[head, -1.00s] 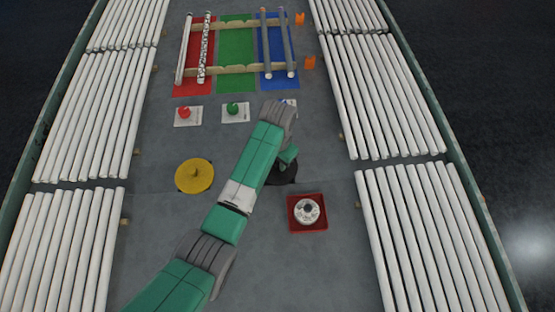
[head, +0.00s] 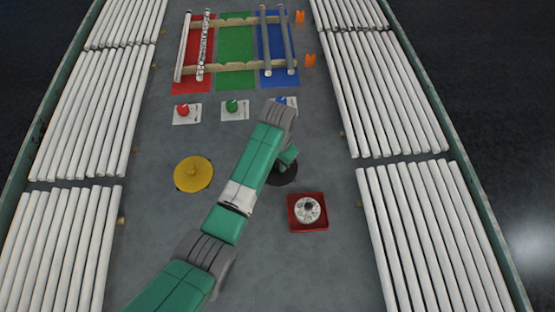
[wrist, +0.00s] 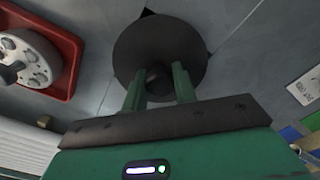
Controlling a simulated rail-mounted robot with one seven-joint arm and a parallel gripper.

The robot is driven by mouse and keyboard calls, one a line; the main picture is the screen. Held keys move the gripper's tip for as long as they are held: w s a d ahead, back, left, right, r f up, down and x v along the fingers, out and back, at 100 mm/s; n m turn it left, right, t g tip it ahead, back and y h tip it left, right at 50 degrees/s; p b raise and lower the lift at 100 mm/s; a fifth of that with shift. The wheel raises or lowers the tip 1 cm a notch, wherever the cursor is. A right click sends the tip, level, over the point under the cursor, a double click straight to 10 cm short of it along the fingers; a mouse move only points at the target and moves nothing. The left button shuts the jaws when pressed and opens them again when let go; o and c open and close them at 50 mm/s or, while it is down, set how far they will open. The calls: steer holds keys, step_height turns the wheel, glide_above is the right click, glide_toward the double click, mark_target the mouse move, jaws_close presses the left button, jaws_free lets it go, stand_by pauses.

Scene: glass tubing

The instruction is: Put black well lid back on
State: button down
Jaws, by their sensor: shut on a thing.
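The black well lid (wrist: 160,38) is a dark round disc with a knob in its middle. In the wrist view my gripper (wrist: 158,78) is shut on that knob, one green finger on each side. Dark pointed corners show past the lid's edge at the top and right; I cannot tell whether they are the well or a shadow. In the head view the lid (head: 284,177) is partly behind my arm, and my fingers are hidden. I cannot tell whether the lid rests on the floor or hangs just above it.
A yellow lid with a knob (head: 193,174) lies left of my arm. A red tray (head: 293,226) with a round white part (head: 308,209) is close at the lower right. Red (head: 183,109), green (head: 231,105) and blue buttons stand beyond. White tube racks line both sides.

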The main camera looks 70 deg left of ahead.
steer(key=shift+f, duration=0.1)
steer(key=c, duration=1)
jaws_free()
steer(key=shift+c, duration=0.2)
step_height(320, 180, up, 8)
steer(key=p, duration=0.2)
steer(key=shift+f+p, duration=0.1)
steer(key=shift+p, duration=0.2)
